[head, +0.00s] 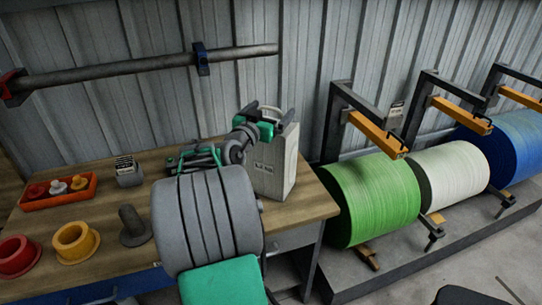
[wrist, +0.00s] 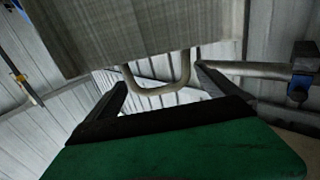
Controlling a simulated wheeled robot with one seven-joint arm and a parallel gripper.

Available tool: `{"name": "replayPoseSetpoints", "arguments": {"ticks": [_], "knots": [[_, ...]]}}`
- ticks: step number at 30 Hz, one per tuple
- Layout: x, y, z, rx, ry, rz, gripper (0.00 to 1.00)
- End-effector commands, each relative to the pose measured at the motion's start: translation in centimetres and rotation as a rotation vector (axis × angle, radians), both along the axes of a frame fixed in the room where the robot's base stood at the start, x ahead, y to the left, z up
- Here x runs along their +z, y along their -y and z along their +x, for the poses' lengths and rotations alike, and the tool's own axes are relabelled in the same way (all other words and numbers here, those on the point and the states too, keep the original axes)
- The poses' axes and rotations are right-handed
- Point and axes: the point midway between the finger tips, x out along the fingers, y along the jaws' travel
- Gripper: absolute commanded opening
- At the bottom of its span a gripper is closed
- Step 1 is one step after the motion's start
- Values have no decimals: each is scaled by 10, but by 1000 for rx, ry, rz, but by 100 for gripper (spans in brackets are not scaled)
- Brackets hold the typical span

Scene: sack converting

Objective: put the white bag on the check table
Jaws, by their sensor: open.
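The white bag (head: 275,168) is a boxy, upright pale block with a small label on its front. It stands at the back right of a wooden-topped table (head: 305,206); I cannot tell whether this is the check table. My gripper (head: 268,113) is at the top of the bag, its dark fingers apart. In the wrist view my open gripper (wrist: 161,77) has a finger on each side of a pale U-shaped handle (wrist: 156,90), which is joined to a large grey-white face (wrist: 140,30). Contact with the handle cannot be told. My arm hides part of the table.
A red-orange tray (head: 58,201) with small spools, a small grey box (head: 128,174), a red ring (head: 15,257), a yellow ring (head: 75,243) and a dark peg (head: 132,228) are at left. Green (head: 375,200), white (head: 450,177) and blue rolls (head: 515,145) stand right. A wall pipe (head: 130,68) runs behind.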

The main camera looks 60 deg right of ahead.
Motion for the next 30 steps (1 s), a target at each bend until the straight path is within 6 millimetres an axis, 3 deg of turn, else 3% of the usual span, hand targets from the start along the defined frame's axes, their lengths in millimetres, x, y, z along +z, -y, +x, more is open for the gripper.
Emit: {"name": "replayPoseSetpoints", "arguments": {"ticks": [7,30], "knots": [[-1,2,1,2,1,0,98],[-1,2,1,2,0,1,35]]}}
